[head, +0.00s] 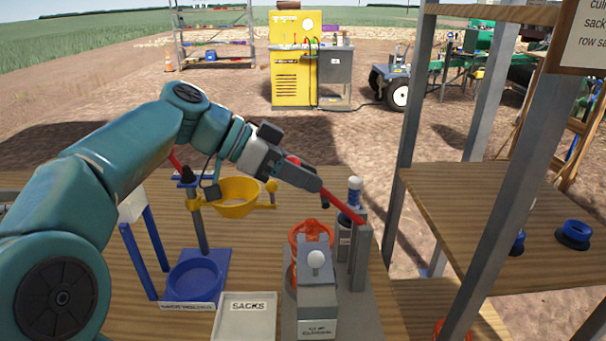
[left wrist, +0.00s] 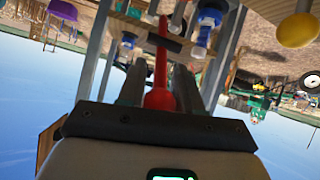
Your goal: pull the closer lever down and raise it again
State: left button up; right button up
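The sack closer (head: 317,300) is a grey machine on a grey base at the front middle of the wooden table. Its red lever (head: 342,205) slants from a grey post at the right up and left to a red ball knob. My left gripper (head: 302,178) is at the lever's upper end, with its fingers around the knob. In the left wrist view the red ball (left wrist: 159,98) sits between the two fingers (left wrist: 158,80), and they appear to close on it. The lever runs away from the palm there. My right gripper is not in view.
A yellow bowl (head: 237,208) on a blue stand is left of the closer. A tray marked SACKS (head: 245,318) lies in front of it. Grey uprights and a wooden shelf (head: 500,230) stand close on the right.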

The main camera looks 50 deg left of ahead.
pick_arm(q)
jog(key=shift+o, duration=1)
jog(key=shift+s, duration=0.1)
jog(key=p+v, duration=0.3)
jog(key=v, duration=1.3)
jog(key=shift+s+r, duration=0.1)
jog(key=c, duration=0.9)
grip_shut()
